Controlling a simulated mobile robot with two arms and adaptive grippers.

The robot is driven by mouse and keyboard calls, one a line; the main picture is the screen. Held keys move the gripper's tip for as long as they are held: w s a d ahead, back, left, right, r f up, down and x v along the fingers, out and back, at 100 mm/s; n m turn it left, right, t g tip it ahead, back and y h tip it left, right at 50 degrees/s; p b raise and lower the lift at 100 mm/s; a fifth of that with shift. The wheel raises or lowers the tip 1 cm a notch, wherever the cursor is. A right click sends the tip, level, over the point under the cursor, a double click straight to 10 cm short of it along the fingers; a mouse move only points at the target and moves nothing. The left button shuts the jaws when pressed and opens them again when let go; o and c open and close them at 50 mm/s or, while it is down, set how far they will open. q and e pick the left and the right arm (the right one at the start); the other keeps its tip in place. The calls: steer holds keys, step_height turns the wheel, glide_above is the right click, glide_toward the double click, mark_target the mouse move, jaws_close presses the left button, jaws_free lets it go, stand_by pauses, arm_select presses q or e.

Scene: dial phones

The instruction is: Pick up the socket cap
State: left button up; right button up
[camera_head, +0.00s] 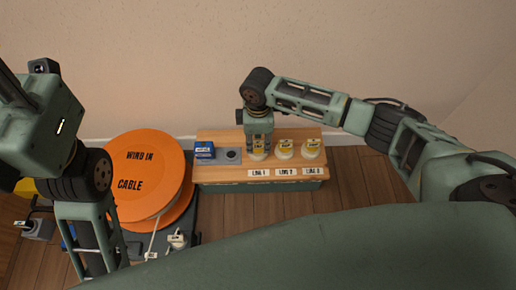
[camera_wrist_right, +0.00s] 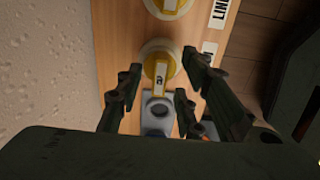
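Several round white-and-yellow caps sit in a row on a wooden-topped box (camera_head: 235,185). I cannot tell for sure which part is the socket cap. My right gripper (camera_head: 258,150) points down over the cap at the LINE 1 label, hiding much of it. In the right wrist view, my open right gripper (camera_wrist_right: 163,68) has fingers on either side of this cap (camera_wrist_right: 160,70); contact is not clear. The other caps (camera_head: 284,149) (camera_head: 311,148) stand to its right. A grey socket plate (camera_head: 230,156) lies to its left. Only my left arm shows; its fingertips are not visible.
A blue box (camera_head: 204,150) stands at the wooden top's left end. A large orange cable reel (camera_head: 148,175) is left of it, with small plug-like parts (camera_head: 177,239) in front. The wall is close behind. Wooden floor (camera_head: 350,180) is open to the right.

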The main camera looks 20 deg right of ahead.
steer(key=shift+f, duration=0.1)
steer(key=shift+c, duration=0.4)
jaws_close()
